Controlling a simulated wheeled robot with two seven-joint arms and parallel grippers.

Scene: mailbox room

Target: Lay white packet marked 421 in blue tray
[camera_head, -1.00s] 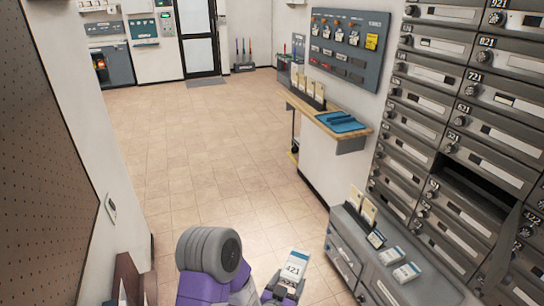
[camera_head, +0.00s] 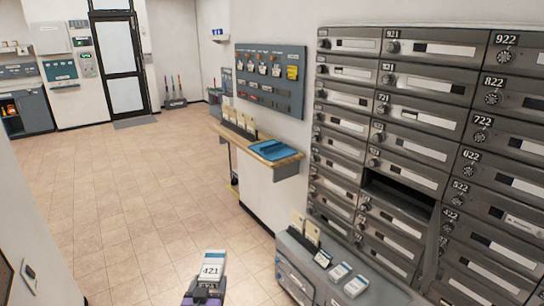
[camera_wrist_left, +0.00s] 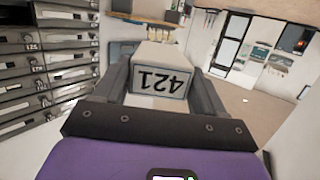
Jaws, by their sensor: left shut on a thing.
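The white packet marked 421 (camera_head: 212,266) is in my left gripper (camera_head: 206,287), at the bottom of the head view. In the left wrist view the packet (camera_wrist_left: 160,72) sits between the two fingers of the left gripper (camera_wrist_left: 160,88), its number upside down. The blue tray (camera_head: 268,147) lies on a wooden-topped wall shelf, farther off and to the right of the packet. The packet is apart from the tray. My right gripper is in neither view.
The wooden shelf (camera_head: 288,159) also bears a card holder (camera_head: 238,124). A grey cabinet (camera_head: 296,262) with several packets on top stands at the lower right, below the wall of mailboxes (camera_head: 420,150). One mailbox is open (camera_head: 398,199). The tiled floor (camera_head: 120,200) is clear.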

